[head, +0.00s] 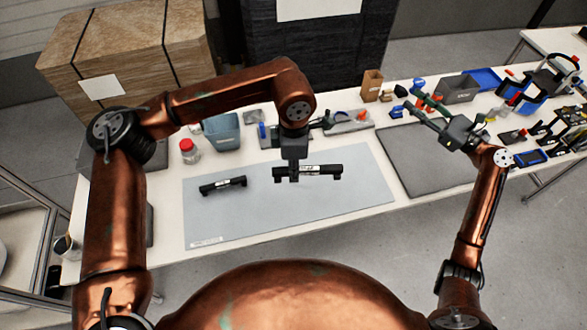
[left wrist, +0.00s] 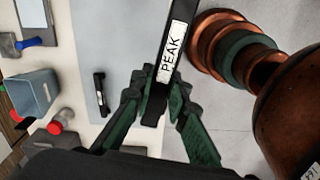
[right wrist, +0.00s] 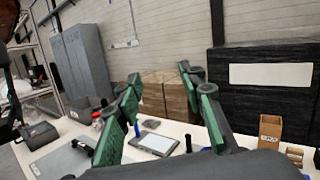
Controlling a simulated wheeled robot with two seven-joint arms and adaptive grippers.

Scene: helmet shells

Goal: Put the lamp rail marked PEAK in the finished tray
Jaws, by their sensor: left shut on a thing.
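The black lamp rail marked PEAK (head: 320,170) has a white label, readable in the left wrist view (left wrist: 172,52). My left gripper (head: 294,176) is shut on this rail, and its green fingers (left wrist: 157,100) close around it. The rail appears held above the grey-blue mat. A second, shorter-looking black rail (head: 222,185) lies on the mat to the left; its label is too small to read. My right gripper (head: 425,108) is open and empty over the right side of the table. I cannot tell which container is the finished tray.
The grey-blue mat (head: 270,222) covers the table's middle. A dark flat panel (head: 410,165) lies to its right. A blue-grey bin (head: 222,134) and a red-lidded jar (head: 189,151) stand at the back left. A grey bin (head: 457,88) and several tools crowd the right.

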